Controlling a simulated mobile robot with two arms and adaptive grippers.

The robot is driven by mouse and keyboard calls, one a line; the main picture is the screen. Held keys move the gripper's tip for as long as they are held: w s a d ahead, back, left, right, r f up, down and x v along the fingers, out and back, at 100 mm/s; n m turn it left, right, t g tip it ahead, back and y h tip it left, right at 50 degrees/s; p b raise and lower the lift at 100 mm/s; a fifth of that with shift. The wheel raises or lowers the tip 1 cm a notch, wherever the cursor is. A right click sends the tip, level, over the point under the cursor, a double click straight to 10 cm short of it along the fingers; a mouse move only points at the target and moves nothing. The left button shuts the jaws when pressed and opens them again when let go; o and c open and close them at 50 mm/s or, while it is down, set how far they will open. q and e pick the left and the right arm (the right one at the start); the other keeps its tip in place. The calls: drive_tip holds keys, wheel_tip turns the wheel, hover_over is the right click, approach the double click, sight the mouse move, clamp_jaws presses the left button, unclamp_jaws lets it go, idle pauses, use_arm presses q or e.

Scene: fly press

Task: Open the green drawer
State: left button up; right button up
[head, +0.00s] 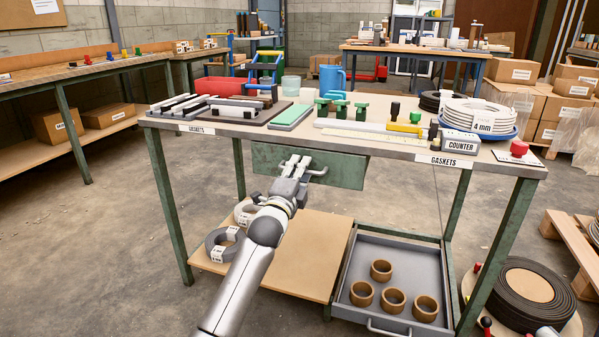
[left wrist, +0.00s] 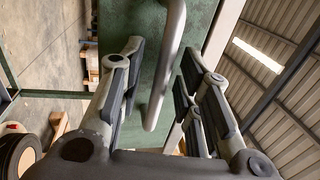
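The green drawer (head: 343,170) sits under the top of the middle workbench, and its front looks flush below the bench edge. Its grey bar handle (head: 319,172) shows beside my left gripper (head: 297,163), which is at the drawer front. In the left wrist view the handle (left wrist: 166,75) stands out from the green drawer face (left wrist: 150,50) and lies between the spread fingers of my left gripper (left wrist: 157,85). The fingers are open, with gaps visible on both sides of the bar. My right gripper is not in view.
The workbench top (head: 400,150) holds gaskets, green clamps, a counter box (head: 458,141) and a white coil (head: 480,114). Below are a board shelf (head: 310,250) and a grey tray (head: 345,300) with several brown rings. Bare floor lies to the left.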

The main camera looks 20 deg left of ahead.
use_arm(q)
clamp_jaws()
drive_tip(key=shift+s, duration=0.1)
